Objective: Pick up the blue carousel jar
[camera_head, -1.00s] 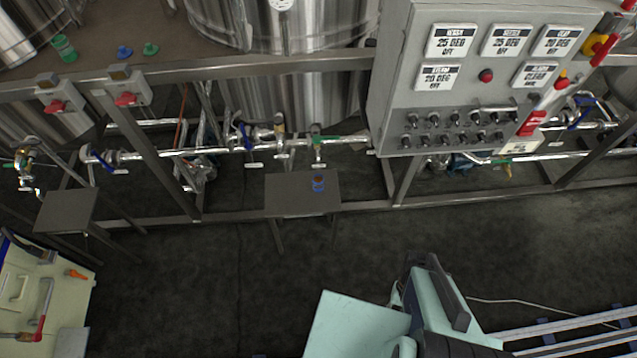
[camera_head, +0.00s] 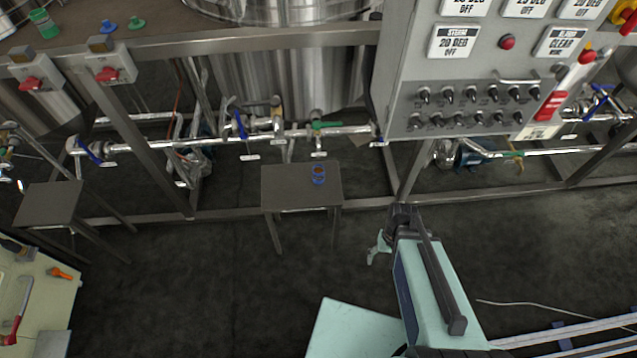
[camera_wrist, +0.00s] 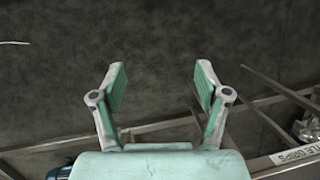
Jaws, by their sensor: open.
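The blue carousel jar (camera_head: 319,174) is small, with a blue body and a brownish top. It stands upright near the back right of a small grey table (camera_head: 279,184) in the head view. In the head view my gripper (camera_head: 375,249) shows at the end of my arm, to the lower right of the jar and clear of it. In the wrist view my gripper (camera_wrist: 158,88) is open and empty, with its two green-padded fingers spread apart over dark floor. The jar does not show in the wrist view.
A grey control panel (camera_head: 470,92) overhangs at the upper right. Pipes and valves (camera_head: 250,138) run behind the table. A second small table (camera_head: 48,204) stands at left, with a tool bench (camera_head: 38,300) in front. The dark floor (camera_head: 200,280) between is clear.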

